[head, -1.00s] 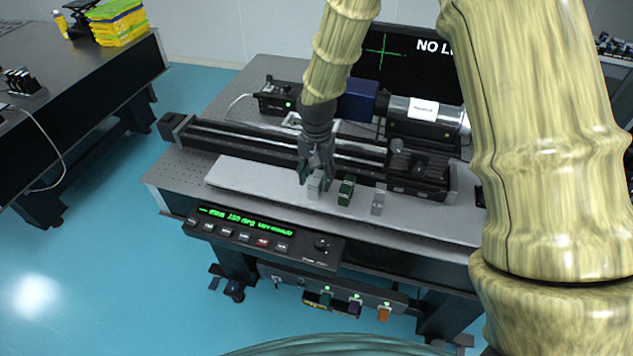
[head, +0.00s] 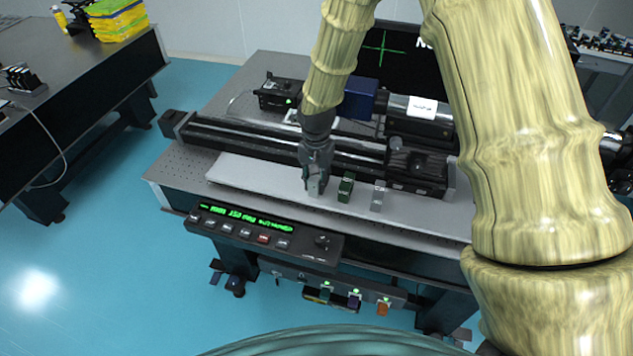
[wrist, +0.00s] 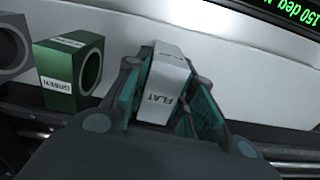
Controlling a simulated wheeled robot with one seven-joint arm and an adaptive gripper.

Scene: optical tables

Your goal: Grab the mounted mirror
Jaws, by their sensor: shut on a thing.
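A small grey mount labelled FLAT (wrist: 165,85) sits between my gripper's fingers in the wrist view; whether it carries a mirror face is hidden. My gripper (head: 316,178) is shut on it, with a finger against each side. In the head view the mount (head: 315,187) is mostly covered by my fingers, at the light strip on the table. I cannot tell whether it touches the strip.
A green mount labelled GREEN (wrist: 70,68) stands close beside it, also in the head view (head: 346,188). A clear-grey mount (head: 378,196) stands farther right on the light strip (head: 250,176). A black rail (head: 270,142) runs behind. A control panel (head: 262,230) is in front.

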